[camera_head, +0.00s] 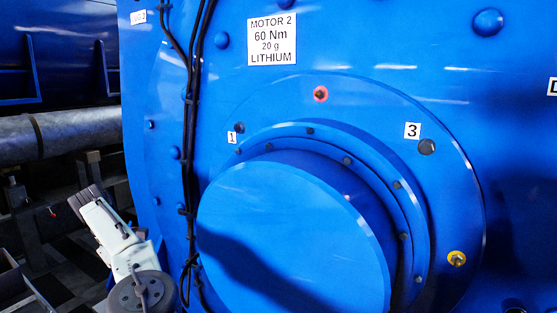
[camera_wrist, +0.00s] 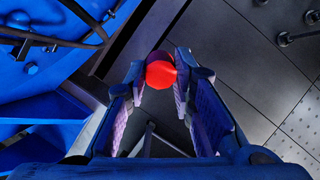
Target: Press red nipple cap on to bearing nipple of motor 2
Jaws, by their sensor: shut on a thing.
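The blue motor 2 (camera_head: 290,215) fills the head view, with a round end cover on its front. A small fitting in a red ring (camera_head: 320,94) sits on its flange below the "MOTOR 2" label; it looks like a nipple. Another fitting in a yellow ring (camera_head: 457,258) sits at the lower right. In the wrist view my gripper (camera_wrist: 160,80) is shut on the red cap (camera_wrist: 160,74), held between the fingertips.
Black cables (camera_head: 190,130) run down the motor's left side. Labels "1" (camera_head: 232,138) and "3" (camera_head: 412,130) mark dark holes on the flange. A grey pipe (camera_head: 60,135) lies at the left. The wrist view shows dark floor panels (camera_wrist: 240,60) and blue structure (camera_wrist: 40,50) at the left.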

